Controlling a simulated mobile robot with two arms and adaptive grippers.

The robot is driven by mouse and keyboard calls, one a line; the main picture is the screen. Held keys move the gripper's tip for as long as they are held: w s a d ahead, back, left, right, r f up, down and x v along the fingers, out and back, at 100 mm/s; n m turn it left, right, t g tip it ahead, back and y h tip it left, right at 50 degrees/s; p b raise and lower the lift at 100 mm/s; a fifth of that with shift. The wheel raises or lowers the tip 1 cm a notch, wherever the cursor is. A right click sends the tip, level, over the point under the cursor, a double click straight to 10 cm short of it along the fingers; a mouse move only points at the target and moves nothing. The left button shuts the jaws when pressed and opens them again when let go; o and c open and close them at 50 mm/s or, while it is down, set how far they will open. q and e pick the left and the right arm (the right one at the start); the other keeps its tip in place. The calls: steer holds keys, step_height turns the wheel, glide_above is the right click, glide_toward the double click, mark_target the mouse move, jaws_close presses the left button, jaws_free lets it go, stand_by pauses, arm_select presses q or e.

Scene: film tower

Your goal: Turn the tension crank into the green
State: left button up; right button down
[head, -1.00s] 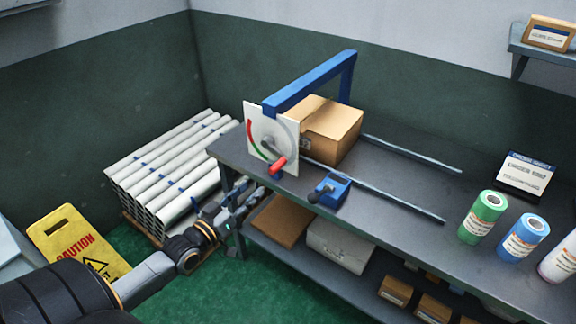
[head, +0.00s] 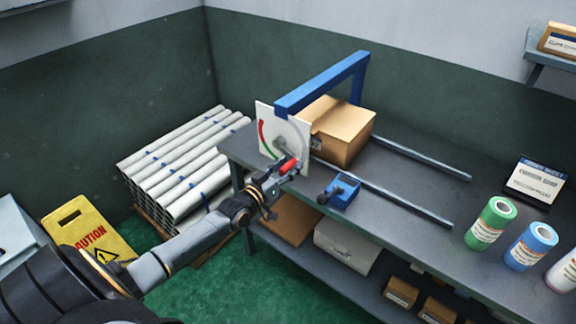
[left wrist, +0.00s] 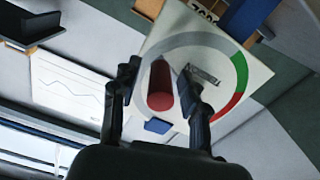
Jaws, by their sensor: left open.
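The tension crank is a grey arm with a red handle (head: 289,165) on a white dial plate (head: 268,122) at the left end of the bench. The dial has a red and a green arc. In the left wrist view the red handle (left wrist: 160,88) lies between the two fingers of my open left gripper (left wrist: 166,85); I cannot tell whether either finger touches it. The green arc (left wrist: 239,68) and red arc (left wrist: 228,107) are at the dial's right there. In the head view my left gripper (head: 284,172) is at the handle. My right gripper is out of view.
A blue frame (head: 320,84) and a cardboard box (head: 345,125) stand behind the dial. A blue clamp-like block (head: 343,190) and two rails are on the bench. Green (head: 491,222) and blue rolls (head: 531,245) stand at right. A caution sign (head: 85,235) is at left.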

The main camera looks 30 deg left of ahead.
arm_select(q)
jaws_close()
stand_by(0.3)
steer(key=shift+f, duration=0.15)
